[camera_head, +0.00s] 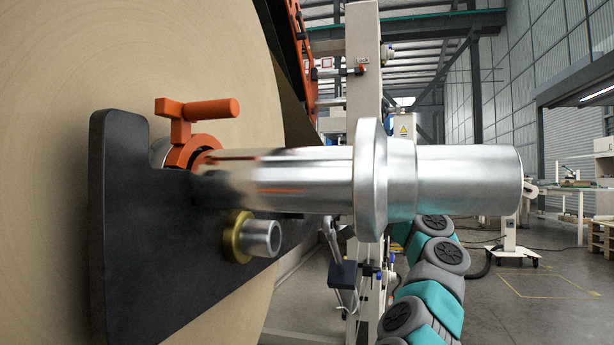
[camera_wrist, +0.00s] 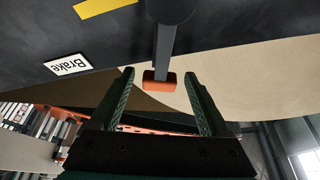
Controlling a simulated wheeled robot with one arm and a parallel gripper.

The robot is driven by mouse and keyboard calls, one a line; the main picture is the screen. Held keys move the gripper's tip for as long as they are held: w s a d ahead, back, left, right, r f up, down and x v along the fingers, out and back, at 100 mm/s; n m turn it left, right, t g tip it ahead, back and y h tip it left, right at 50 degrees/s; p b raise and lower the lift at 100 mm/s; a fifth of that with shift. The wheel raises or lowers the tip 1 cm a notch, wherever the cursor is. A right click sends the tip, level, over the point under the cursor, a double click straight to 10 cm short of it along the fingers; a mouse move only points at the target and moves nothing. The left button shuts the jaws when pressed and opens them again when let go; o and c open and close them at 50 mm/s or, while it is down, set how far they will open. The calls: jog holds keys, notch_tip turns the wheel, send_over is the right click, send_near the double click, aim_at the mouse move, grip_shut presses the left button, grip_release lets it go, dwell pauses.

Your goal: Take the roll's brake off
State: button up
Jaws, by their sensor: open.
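The brake lever (camera_wrist: 166,52) shows in the wrist view as a grey bar coming out of a dark panel (camera_wrist: 225,25), with an orange tip (camera_wrist: 160,81). A white label reading "Brake" (camera_wrist: 68,65) sits on the panel, left of the lever. My gripper (camera_wrist: 158,84) is open, and the orange tip appears in the gap between its two fingers. I see no contact, and cannot tell how deep the tip lies between them. In the head view the big kraft roll (camera_head: 50,60) fills the left side. My gripper is hidden there behind the steel shaft.
The steel shaft (camera_head: 465,180) with its collar (camera_head: 369,180) crosses the middle of the head view. A black bracket (camera_head: 135,250) and an orange clamp handle (camera_head: 210,110) sit at the roll's centre. A cream machine post (camera_head: 363,50) stands behind. Open floor (camera_head: 545,265) lies to the right.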

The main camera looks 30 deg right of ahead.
jog(key=v, duration=0.7)
jog(key=shift+b, duration=0.4)
